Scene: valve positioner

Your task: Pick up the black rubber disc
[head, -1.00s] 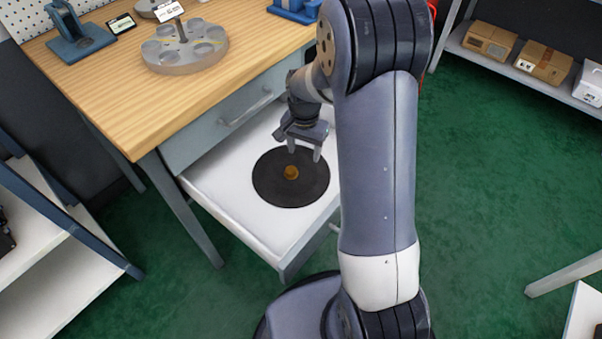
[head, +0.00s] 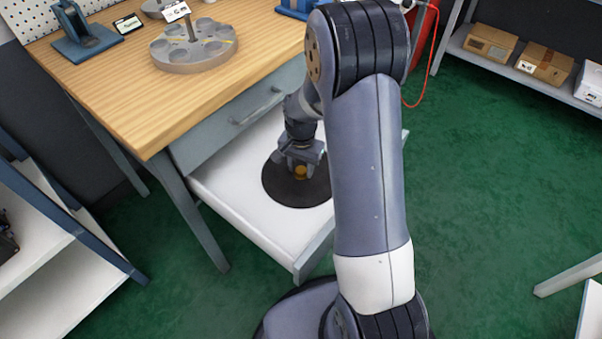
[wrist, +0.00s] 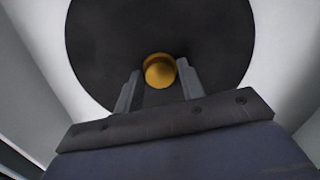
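The black rubber disc (head: 282,190) lies flat on the white pulled-out drawer (head: 235,205). A round brass-coloured knob (head: 300,172) stands at its middle, and the disc also fills much of the wrist view (wrist: 100,45). My gripper (head: 300,169) is low over the disc at the knob. In the wrist view its two fingers (wrist: 158,72) stand on either side of the knob (wrist: 160,72), with a gap at the left finger. It is open. My arm hides the right edge of the disc in the head view.
The drawer sits under a wooden bench top (head: 130,95), whose front edge is close to my arm. On the bench stand a round grey holder (head: 195,62) with several recesses and a blue stand (head: 80,35). A white-shelved rack (head: 40,250) is at left.

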